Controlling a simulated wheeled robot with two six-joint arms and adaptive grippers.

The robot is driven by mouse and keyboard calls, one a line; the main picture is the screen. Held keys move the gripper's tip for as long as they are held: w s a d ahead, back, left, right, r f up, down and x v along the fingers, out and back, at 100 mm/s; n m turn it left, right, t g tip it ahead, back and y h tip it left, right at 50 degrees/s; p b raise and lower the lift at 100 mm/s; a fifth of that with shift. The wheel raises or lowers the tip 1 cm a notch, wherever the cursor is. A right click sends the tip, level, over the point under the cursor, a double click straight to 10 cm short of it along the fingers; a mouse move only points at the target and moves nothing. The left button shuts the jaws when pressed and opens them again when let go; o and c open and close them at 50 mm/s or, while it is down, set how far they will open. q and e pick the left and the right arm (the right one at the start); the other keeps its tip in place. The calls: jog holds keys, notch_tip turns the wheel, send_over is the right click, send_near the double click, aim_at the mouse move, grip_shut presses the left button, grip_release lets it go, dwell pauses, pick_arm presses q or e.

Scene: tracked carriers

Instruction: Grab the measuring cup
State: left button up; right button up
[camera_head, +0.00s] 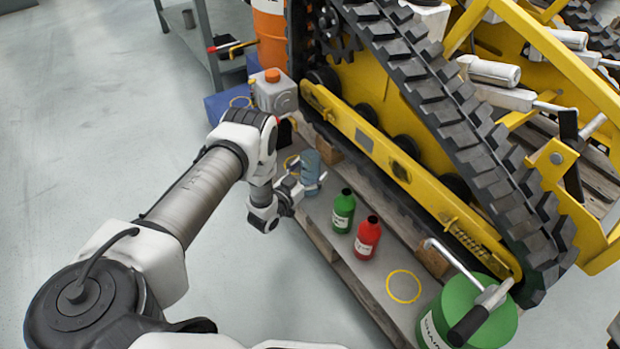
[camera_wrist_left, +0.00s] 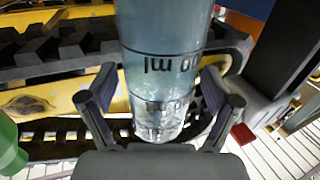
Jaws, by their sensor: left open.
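The measuring cup (camera_head: 311,167) is a blue-grey, see-through vessel with dark markings. It stands on the pallet board beside the tracked machine. My left gripper (camera_head: 300,186) is right at the cup, its jaws open. In the left wrist view the measuring cup (camera_wrist_left: 162,75) fills the space between the two spread fingers of my left gripper (camera_wrist_left: 160,105). Gaps show beside the cup, and I cannot tell whether either finger touches it. The gripper's palm hides the near lower part there. My right gripper is out of view.
A green bottle (camera_head: 343,211) and a red bottle (camera_head: 367,238) stand close to the right of the cup. A green canister (camera_head: 470,318) is at the lower right. The yellow machine's black track (camera_head: 450,115) rises behind. Grey floor at left is clear.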

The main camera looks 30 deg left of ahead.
pick_arm(q)
jog(key=c, duration=1.3)
jog(key=shift+o, duration=0.2)
